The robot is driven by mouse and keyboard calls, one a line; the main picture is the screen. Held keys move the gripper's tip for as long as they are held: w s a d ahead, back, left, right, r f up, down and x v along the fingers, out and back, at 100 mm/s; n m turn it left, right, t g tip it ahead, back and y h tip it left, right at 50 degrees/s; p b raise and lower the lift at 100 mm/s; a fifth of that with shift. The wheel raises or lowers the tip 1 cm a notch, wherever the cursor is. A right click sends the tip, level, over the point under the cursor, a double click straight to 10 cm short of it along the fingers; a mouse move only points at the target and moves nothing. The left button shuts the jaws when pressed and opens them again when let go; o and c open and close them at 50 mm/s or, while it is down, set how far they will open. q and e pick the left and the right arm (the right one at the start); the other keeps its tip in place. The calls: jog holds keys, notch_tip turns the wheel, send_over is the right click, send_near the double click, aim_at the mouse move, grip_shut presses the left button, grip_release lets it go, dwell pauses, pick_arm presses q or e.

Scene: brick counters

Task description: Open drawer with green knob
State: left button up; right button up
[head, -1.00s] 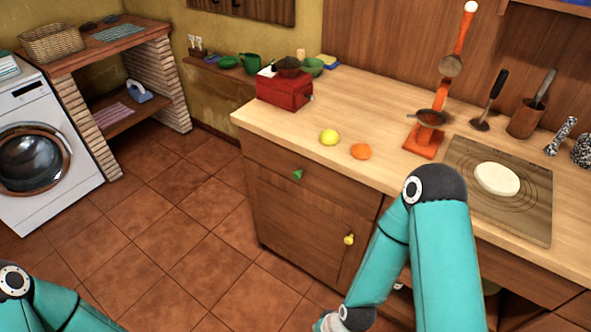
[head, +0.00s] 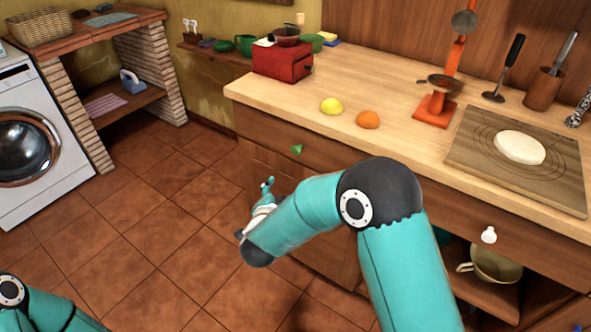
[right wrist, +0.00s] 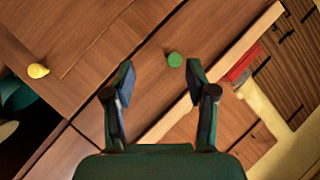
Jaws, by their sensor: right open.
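The green knob (head: 297,149) sits on the front of the wooden drawer (head: 262,132) just under the counter top. The drawer looks shut. My right gripper (head: 268,184) is in front of the cabinet, below and left of the knob in the head view. In the right wrist view the open fingers (right wrist: 160,78) are apart and empty. The round green knob (right wrist: 174,60) shows ahead, between the fingertip lines and nearer the right finger, with no contact visible. My left gripper is out of view; only part of that arm shows at bottom left.
A yellow knob (right wrist: 38,71) is on the door below; my arm hides it in the head view. A lemon (head: 331,106), an orange (head: 368,119) and a red box (head: 281,62) stand on the counter. The tiled floor left of the cabinet is clear.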

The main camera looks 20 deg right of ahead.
aim_at(295, 152)
notch_tip(295, 152, up, 4)
jog(key=m+h+b, duration=0.1)
jog(key=m+h, duration=0.2)
jog(key=m, duration=0.1)
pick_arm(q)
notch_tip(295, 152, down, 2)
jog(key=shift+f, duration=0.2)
pick_arm(e)
jog(key=x, duration=1.6)
jog(key=shift+w+r, duration=0.15)
jog(key=shift+w, duration=0.15)
grip_shut()
